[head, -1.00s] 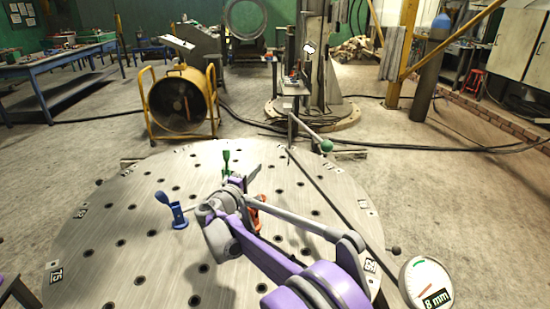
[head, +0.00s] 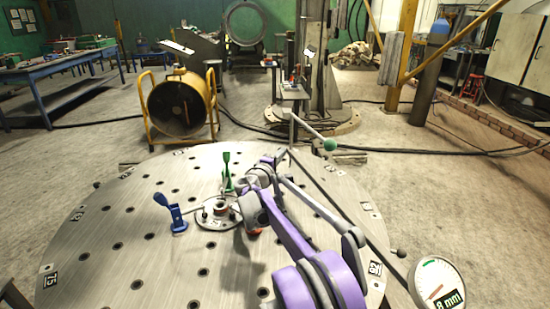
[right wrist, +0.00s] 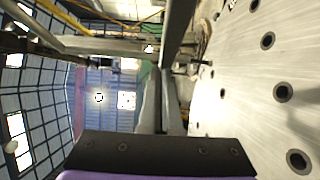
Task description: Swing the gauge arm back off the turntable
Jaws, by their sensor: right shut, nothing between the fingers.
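The turntable (head: 100,262) is a round, perforated metal plate in front of me. The gauge arm (head: 335,195) appears as a long dark bar over its right side, from the far edge toward the near right. A round dial gauge reading 8 mm (head: 440,285) is at its near end, off the plate. My right gripper (head: 279,156) is shut and empty near the bar's far end; I cannot tell whether they touch. The right wrist view shows its narrow fingers (right wrist: 163,85) together, beside a dark bar (right wrist: 179,35). My left gripper is out of view.
A blue clamp (head: 177,217), a green clamp (head: 227,172) and a central hub (head: 220,209) stand on the plate. A green ball-ended lever (head: 330,144) sits just beyond its far edge. A yellow-framed fan (head: 178,105) stands behind. Cables cross the floor.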

